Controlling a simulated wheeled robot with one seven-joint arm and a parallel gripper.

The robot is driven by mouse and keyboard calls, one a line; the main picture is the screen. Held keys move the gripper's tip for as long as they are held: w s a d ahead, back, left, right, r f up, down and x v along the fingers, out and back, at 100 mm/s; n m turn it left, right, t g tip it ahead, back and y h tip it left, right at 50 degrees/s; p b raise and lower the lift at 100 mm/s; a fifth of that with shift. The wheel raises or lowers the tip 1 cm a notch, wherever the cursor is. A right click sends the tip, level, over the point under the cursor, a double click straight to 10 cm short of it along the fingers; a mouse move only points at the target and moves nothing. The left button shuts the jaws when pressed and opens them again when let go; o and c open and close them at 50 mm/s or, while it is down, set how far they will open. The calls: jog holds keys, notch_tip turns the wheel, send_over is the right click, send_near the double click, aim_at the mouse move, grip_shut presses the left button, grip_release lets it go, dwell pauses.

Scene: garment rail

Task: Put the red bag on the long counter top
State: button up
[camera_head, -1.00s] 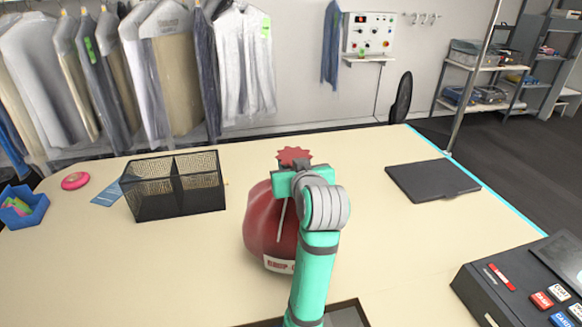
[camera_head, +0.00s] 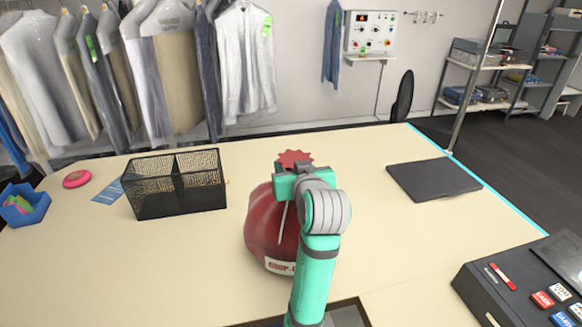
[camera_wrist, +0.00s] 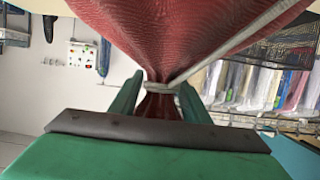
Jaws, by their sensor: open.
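The red bag (camera_head: 268,232) stands upright on the long counter top (camera_head: 150,262), with a white label low on its front and a frilled top showing above my gripper. In the wrist view the red bag (camera_wrist: 185,38) fills the upper middle, and a pale cord ties its neck. My gripper (camera_wrist: 158,98) is open, with one green finger on each side of the tied neck. In the head view my gripper (camera_head: 292,172) is at the bag's neck, and my wrist hides the bag's right part and the fingertips.
A black mesh basket (camera_head: 180,198) stands left of the bag. A pink disc (camera_head: 77,179) and blue bin (camera_head: 22,204) lie farther left. A dark flat folder (camera_head: 433,179) is at the right, a black register (camera_head: 525,285) at the front right. Counter between them is clear.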

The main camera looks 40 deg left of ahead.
jog(key=v, duration=1.1)
jog(key=shift+s+d, duration=0.2)
jog(key=shift+d, duration=0.1)
